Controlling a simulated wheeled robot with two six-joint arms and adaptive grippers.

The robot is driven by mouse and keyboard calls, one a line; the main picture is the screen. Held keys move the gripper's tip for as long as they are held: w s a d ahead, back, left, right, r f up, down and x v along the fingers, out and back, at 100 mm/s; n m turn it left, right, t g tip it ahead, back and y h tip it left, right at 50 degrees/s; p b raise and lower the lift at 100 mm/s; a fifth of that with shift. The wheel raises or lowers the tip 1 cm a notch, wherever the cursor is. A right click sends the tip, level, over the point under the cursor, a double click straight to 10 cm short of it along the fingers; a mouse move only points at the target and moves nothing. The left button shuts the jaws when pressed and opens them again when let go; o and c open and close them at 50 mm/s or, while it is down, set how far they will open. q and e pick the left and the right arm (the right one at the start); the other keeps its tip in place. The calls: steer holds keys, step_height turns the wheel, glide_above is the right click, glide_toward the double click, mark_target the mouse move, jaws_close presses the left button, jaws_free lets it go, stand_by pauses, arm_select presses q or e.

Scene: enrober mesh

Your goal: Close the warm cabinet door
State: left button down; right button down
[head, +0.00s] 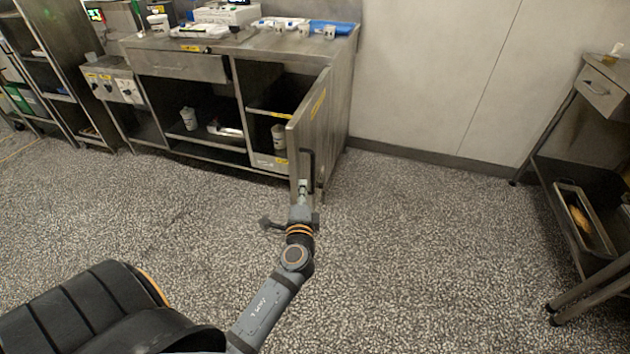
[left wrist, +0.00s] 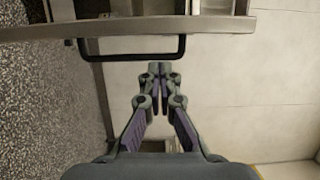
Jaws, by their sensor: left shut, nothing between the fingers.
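The warm cabinet (head: 200,68) is a steel unit against the back wall. Its door (head: 312,112) stands open, swung out toward me from the right side, and has a yellow label. A dark bar handle (head: 309,168) is on the door's right face; it also shows in the left wrist view (left wrist: 130,57). My left gripper (head: 303,186) is shut and empty, low at the door's near end beside the handle. In the left wrist view its closed fingertips (left wrist: 158,68) are close to the handle bar; I cannot tell whether they touch. My right gripper is not in view.
The speckled floor (head: 420,250) between is clear.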

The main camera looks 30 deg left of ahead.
arm_select(q)
steer(key=x, duration=0.9)
steer(key=shift+w+a, duration=0.2)
steer(key=shift+w, duration=0.05)
